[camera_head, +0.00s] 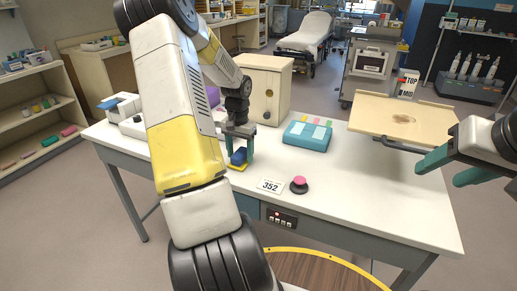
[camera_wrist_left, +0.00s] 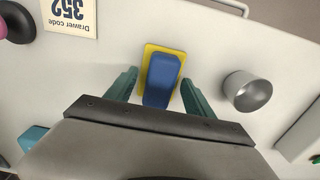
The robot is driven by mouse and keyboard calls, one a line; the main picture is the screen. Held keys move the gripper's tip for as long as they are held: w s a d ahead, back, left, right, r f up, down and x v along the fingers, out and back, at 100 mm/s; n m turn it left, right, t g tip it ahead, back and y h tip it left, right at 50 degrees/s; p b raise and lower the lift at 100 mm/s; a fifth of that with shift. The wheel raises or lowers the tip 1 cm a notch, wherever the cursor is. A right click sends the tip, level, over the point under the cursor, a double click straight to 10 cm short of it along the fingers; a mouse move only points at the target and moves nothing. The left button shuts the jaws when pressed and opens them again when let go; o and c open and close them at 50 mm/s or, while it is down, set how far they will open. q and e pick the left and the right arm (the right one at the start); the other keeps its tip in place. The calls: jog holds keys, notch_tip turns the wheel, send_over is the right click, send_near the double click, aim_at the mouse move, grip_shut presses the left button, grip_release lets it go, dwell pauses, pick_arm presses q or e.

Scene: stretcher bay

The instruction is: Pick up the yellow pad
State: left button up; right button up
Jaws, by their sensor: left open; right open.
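The yellow pad (camera_head: 237,167) lies on the white table, with a blue block (camera_head: 238,156) resting on top of it. In the left wrist view the yellow pad (camera_wrist_left: 165,48) shows as a rim around the blue block (camera_wrist_left: 160,80). My left gripper (camera_head: 240,154) is over the pad and points down. In the left wrist view its open fingers (camera_wrist_left: 159,78) stand on either side of the pad and block, with a gap on each side. My right gripper (camera_head: 450,168) is open and empty at the right, beside the tan tray.
A card reading 352 (camera_head: 270,186) and a pink-topped button (camera_head: 299,185) are near the table's front edge. A teal case (camera_head: 307,136) and a tan tray (camera_head: 376,118) are to the right. A grey cup (camera_wrist_left: 247,91) stands close to one finger in the left wrist view.

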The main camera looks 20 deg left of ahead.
aim_at(240, 152)
pick_arm(q)
grip_shut()
jog(key=shift+r, duration=0.1)
dwell(0.3)
jog(key=shift+r, duration=0.25)
notch_tip(240, 152, up, 3)
jog(key=shift+r, duration=0.1)
jog(key=s+d+r, duration=0.1)
jog(key=s+d, duration=0.8)
jog(key=s, duration=0.4)
jog(key=shift+s, duration=0.1)
